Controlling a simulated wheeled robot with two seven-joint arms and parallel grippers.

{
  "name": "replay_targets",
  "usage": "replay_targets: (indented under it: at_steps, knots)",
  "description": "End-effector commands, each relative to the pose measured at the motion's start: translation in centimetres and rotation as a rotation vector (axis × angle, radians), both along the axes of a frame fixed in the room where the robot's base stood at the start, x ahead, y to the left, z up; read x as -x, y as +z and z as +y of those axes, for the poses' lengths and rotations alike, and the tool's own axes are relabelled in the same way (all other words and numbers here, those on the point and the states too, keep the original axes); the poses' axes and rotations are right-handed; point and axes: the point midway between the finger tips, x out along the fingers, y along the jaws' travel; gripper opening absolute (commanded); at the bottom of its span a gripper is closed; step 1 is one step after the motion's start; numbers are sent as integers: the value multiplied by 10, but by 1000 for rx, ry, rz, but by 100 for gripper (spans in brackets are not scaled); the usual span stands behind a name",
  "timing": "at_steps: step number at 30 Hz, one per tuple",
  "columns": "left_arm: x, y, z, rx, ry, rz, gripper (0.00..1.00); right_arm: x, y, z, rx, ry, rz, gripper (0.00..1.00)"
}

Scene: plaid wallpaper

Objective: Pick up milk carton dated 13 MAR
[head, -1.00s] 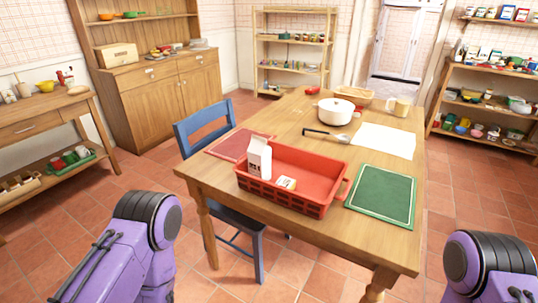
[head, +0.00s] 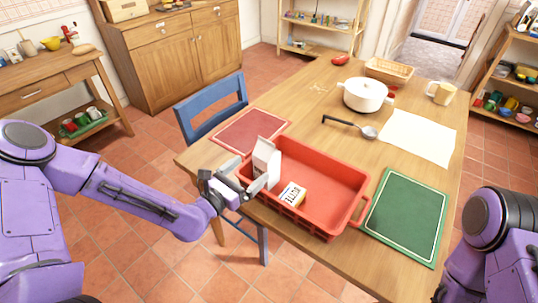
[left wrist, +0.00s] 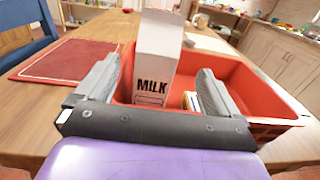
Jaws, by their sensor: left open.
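A white milk carton (head: 266,160) stands upright at the left end of the red crate (head: 335,180). In the left wrist view the carton (left wrist: 156,58) shows the word MILK; I cannot read a date on it. My left gripper (head: 255,182) is open at the crate's left end, with the carton just ahead of it. In the left wrist view its two fingers (left wrist: 155,88) stand on either side of the carton's lower part, with gaps. A small yellow and white package (head: 293,194), probably butter, lies in the crate. My right arm shows at the lower right, its gripper out of view.
A red placemat (head: 250,132) lies left of the crate and a green placemat (head: 405,215) right of it. Behind are a ladle (head: 350,126), a white pot (head: 366,94), a paper sheet (head: 418,137), a mug (head: 440,93) and a basket (head: 390,70). A blue chair (head: 210,106) stands at the left.

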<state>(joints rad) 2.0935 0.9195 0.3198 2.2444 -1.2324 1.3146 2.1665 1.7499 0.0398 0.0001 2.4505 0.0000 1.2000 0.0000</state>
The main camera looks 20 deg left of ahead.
Motion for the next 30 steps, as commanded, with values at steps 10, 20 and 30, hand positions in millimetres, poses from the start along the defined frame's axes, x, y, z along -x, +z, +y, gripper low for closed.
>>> replay_targets:
  at_steps: [10,20,30]
  knots:
    - [-48,4,-19,-5,2,1,96,0,11,0,0,0,0,35]
    - [-93,12,-36,-5,0,2,96,0,29,0,1,0,-1,35]
    - [-94,11,-36,-4,1,3,50,0,28,0,0,0,0,35]
